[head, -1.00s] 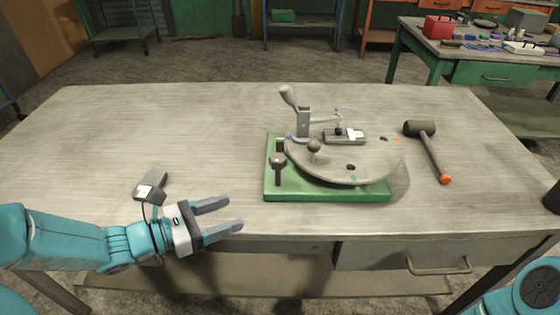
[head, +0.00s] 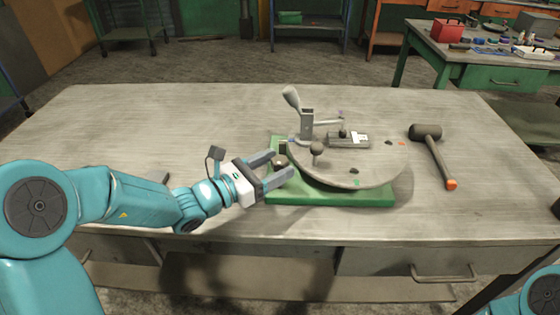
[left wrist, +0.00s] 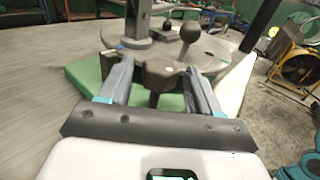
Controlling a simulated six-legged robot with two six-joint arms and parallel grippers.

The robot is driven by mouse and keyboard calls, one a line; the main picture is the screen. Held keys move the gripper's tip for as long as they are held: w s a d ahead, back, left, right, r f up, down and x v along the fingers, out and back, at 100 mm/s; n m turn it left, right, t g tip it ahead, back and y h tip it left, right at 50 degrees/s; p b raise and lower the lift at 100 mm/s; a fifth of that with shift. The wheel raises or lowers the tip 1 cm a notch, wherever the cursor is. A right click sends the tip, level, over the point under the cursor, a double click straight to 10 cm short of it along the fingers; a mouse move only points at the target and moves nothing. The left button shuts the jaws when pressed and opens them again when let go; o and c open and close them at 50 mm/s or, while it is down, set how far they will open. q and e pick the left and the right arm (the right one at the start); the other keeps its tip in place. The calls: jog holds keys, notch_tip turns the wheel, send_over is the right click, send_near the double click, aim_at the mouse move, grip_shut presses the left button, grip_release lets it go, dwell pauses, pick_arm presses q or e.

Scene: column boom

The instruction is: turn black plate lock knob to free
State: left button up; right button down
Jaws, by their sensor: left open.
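The dark plate lock knob (head: 279,161) stands at the left end of the green base (head: 340,197), beside the round grey plate (head: 375,165). In the left wrist view the lock knob (left wrist: 163,70) shows as a lobed head on a thin stem. My left gripper (head: 282,164) is open, with its fingers on either side of the knob. In the left wrist view the fingers look apart from the knob, but contact is hard to tell. My right gripper is out of view.
A ball-ended handle (head: 317,149) and a toggle clamp (head: 306,122) stand on or by the plate, close to my left gripper. A grey block (head: 350,140) lies under the clamp. A mallet (head: 438,160) lies to the right. The table's left side is clear.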

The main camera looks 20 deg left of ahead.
pick_arm(q)
jog(key=shift+x, duration=0.95)
jog(key=c, duration=0.9)
jog(key=shift+f+n+t+y+b, duration=0.2)
jog(key=shift+n+t+y+b, duration=0.2)
jog(key=shift+y+b, duration=0.55)
jog(key=shift+r+n+b, duration=0.15)
jog(key=shift+n+b, duration=0.25)
jog(key=shift+b, duration=0.15)
